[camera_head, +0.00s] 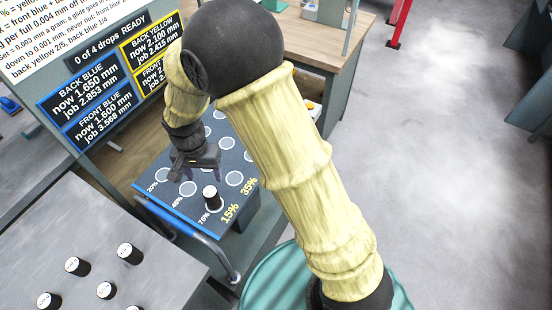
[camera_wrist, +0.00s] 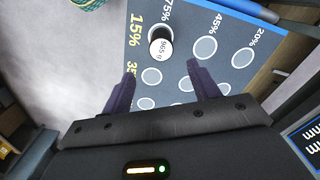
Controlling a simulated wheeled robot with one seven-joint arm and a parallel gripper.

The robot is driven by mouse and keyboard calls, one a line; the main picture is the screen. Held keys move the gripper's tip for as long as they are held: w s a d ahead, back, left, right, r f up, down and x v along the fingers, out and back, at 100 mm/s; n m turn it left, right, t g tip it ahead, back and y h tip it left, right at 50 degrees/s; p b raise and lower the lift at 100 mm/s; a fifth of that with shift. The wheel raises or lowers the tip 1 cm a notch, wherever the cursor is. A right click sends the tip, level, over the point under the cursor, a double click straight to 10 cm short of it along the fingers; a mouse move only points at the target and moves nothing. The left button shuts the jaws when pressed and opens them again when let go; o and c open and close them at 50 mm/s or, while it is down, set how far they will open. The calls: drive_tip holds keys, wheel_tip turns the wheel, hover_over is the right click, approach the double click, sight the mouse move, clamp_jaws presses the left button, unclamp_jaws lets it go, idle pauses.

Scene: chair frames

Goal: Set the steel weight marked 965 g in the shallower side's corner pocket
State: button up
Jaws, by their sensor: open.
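A black cylindrical weight with a white top (camera_head: 210,193) stands upright at the corner pocket by the 75% and 15% marks on the dark board (camera_head: 165,201). In the wrist view the weight (camera_wrist: 160,43) has a small rotated label that seems to include 65; I cannot read it surely. I cannot tell whether it is fully seated in its pocket. My gripper (camera_head: 187,174) is open and empty above the board, to the weight's upper left in the head view. In the wrist view, my gripper's fingertips (camera_wrist: 161,66) point towards the weight and are apart from it.
Several similar weights (camera_head: 124,251) stand on the grey table (camera_head: 160,270) at the lower left. The display panel (camera_head: 90,88) reads 0 of 4 drops, READY. A blue rail (camera_head: 190,230) edges the board. A teal drum (camera_head: 275,280) stands below my arm. Open floor lies right.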

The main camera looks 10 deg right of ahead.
drive_tip(key=s+d+r+n+t, duration=0.1)
drive_tip(key=s+d+r, duration=0.1)
drive_tip(key=d, duration=0.6)
drive_tip(key=s+d+r+n, duration=0.1)
drive_tip(key=s+d+r, duration=0.1)
drive_tip(key=d, duration=0.6)
drive_tip(key=s+d+r+t, duration=0.1)
drive_tip(key=s+d+r, duration=0.2)
drive_tip(key=d, duration=0.6)
drive_tip(key=shift+r+n+t, duration=0.3)
drive_tip(key=shift+r+n, duration=0.1)
drive_tip(key=shift+r, duration=0.15)
drive_tip(key=shift+s+d, duration=0.1)
drive_tip(key=shift+c, duration=0.2)
